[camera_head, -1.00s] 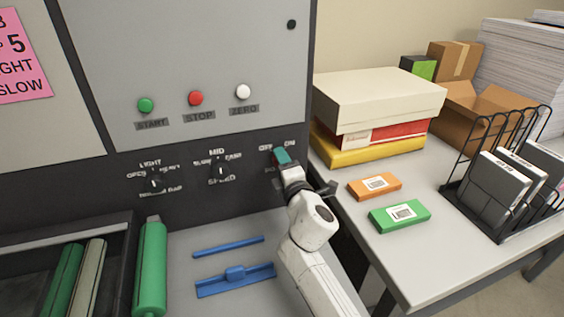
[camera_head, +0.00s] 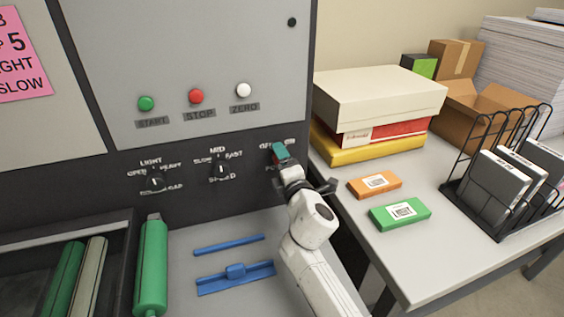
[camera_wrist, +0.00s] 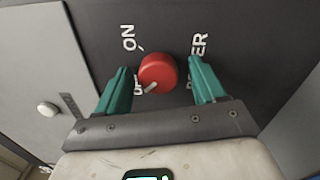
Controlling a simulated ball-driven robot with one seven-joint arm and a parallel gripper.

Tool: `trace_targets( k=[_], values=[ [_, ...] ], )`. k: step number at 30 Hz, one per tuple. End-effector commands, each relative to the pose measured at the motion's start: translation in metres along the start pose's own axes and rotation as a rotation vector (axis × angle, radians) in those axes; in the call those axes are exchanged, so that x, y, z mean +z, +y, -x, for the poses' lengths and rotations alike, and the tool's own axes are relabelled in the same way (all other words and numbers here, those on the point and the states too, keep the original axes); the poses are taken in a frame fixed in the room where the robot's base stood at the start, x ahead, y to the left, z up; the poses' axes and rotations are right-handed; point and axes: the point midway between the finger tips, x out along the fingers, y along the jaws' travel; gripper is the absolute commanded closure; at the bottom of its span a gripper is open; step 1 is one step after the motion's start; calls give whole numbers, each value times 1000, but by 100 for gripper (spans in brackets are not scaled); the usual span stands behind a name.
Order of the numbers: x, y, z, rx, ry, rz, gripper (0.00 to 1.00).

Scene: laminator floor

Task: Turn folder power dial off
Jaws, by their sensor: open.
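The power dial (camera_wrist: 157,72) is a red round knob on the dark panel. In the wrist view it sits between the two teal fingers of my gripper (camera_wrist: 160,88), with a visible gap on the right side and a gap on the left. A light pointer mark on the dial lies near the partly covered "OFF" lettering; "ON" is clear above left. In the head view my gripper (camera_head: 281,153) is at the panel under the OFF and ON labels, and it hides the dial there. The gripper is open.
Two dark dials, the light dial (camera_head: 155,180) and the speed dial (camera_head: 220,170), are left on the same panel. Green, red and white buttons sit above. A table with boxes (camera_head: 380,97) stands right; blue tools (camera_head: 235,278) lie on the surface below.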

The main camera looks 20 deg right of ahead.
Motion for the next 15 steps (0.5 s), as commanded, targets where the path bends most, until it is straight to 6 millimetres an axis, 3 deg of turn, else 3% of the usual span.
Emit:
trace_targets(
  k=[8, 15],
  values=[
    [1, 1, 6, 0, -1, -1, 31],
    [1, 1, 42, -2, -1, -3, 31]
  ],
)
